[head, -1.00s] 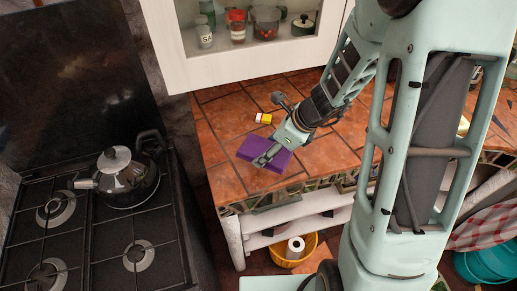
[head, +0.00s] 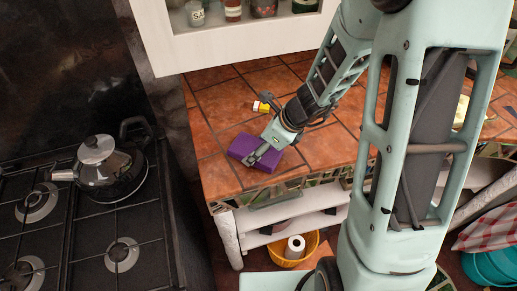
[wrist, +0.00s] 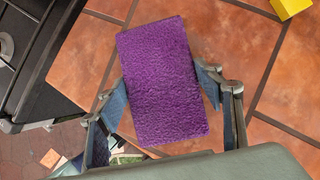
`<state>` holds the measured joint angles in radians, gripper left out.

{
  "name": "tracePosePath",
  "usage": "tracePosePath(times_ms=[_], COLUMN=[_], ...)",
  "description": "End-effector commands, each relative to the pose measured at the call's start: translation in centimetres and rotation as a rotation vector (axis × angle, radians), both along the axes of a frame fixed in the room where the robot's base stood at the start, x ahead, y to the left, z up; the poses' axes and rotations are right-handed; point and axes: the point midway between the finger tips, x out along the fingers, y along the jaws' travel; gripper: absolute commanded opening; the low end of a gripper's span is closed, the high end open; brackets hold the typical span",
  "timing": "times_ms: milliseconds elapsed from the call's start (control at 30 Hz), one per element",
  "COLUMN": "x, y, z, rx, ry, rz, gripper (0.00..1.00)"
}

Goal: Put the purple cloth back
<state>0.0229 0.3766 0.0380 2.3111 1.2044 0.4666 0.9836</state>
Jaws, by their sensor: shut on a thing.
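The purple cloth (head: 241,146) is a flat, folded rectangular block near the front left of the tiled counter. In the wrist view the cloth (wrist: 163,80) fills the middle, with its fuzzy top facing me. My gripper (head: 256,157) is shut on the cloth, with its fingers on either side of it. In the wrist view the gripper's fingertips (wrist: 165,92) stand at the cloth's left and right long sides. I cannot tell whether the cloth rests on the tiles or is slightly raised.
A small yellow box (head: 262,106) lies behind the cloth; it also shows in the wrist view (wrist: 290,7). A stove with a kettle (head: 104,165) stands to the left, across a gap. A white cabinet (head: 235,40) hangs above the counter (head: 215,100). An orange basket (head: 285,260) sits below.

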Motion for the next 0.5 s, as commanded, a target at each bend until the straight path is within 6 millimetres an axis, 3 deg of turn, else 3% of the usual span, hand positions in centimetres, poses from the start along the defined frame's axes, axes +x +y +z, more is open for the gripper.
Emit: tracePosePath(times_ms=[267, 300, 400, 500], x=[0.02, 0.02, 0.02, 0.02], y=[0.00, 0.00, -0.01, -0.01], z=[-0.43, -0.24, -0.23, -0.23], rx=[0.001, 0.000, 0.000, 0.000], ry=[-0.001, 0.000, 0.000, 0.000], rz=[0.001, 0.001, 0.001, 0.000], gripper=[0.38, 0.65, 0.76, 0.78])
